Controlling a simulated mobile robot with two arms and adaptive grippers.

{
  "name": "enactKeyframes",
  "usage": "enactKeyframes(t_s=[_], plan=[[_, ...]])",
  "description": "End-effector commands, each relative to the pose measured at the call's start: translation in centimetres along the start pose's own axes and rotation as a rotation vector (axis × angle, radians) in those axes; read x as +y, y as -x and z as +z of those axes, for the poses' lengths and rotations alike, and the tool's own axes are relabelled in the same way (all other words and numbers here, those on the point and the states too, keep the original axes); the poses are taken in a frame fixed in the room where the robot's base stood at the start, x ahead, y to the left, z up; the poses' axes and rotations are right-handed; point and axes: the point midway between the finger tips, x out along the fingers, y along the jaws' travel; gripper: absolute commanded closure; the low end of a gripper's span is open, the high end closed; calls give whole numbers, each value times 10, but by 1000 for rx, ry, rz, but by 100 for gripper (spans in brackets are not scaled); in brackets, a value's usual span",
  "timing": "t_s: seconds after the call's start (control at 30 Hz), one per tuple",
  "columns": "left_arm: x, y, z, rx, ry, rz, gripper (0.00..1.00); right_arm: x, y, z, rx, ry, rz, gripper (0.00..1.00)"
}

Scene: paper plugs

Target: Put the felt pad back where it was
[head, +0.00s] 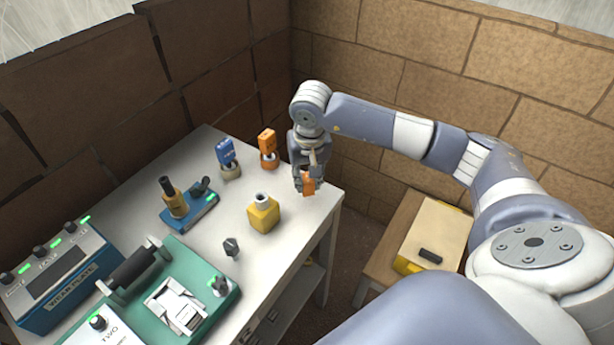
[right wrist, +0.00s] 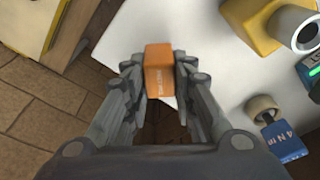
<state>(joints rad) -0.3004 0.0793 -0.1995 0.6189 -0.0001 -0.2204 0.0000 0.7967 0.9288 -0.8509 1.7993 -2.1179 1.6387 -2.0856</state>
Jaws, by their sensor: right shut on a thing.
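I cannot pick out a felt pad for certain. My right gripper (head: 308,184) is shut on a small orange block (head: 308,186) near the far right corner of the white table (head: 283,262). In the right wrist view the orange block (right wrist: 159,70), with small printed text, sits between the two fingers (right wrist: 160,85). Its underside is hidden, so I cannot tell whether it touches the table. A small dark block (head: 430,256) lies on a yellow case with a pale top (head: 435,233) on the wooden stool. My left gripper is not in view.
A yellow block with a round neck (head: 263,215), a blue piece (head: 225,152) and another orange piece (head: 267,142) stand on the table. A blue device (head: 62,275), a green base (head: 205,262) and a blue tool stand (head: 190,210) fill the left. Brick walls close the back.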

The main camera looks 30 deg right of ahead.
Motion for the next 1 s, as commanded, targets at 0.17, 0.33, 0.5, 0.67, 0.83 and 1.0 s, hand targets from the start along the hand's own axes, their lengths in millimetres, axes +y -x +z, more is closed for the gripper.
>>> enactKeyframes(t_s=[0.17, 0.33, 0.5, 0.67, 0.83, 1.0], plan=[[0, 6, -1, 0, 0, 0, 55, 2, -3, -16, 0, -1, -1, 95], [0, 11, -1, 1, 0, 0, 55, 3, -10, -16, -3, 2, -1, 95], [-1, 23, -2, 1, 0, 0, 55, 3, -31, -12, -5, -1, 0, 95], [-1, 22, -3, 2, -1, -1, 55, 2, -39, -12, 1, 1, -2, 95], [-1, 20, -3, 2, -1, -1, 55, 3, -41, -11, 0, 1, -1, 95], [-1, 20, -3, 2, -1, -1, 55, 3, -41, -11, 0, 1, -1, 56]])
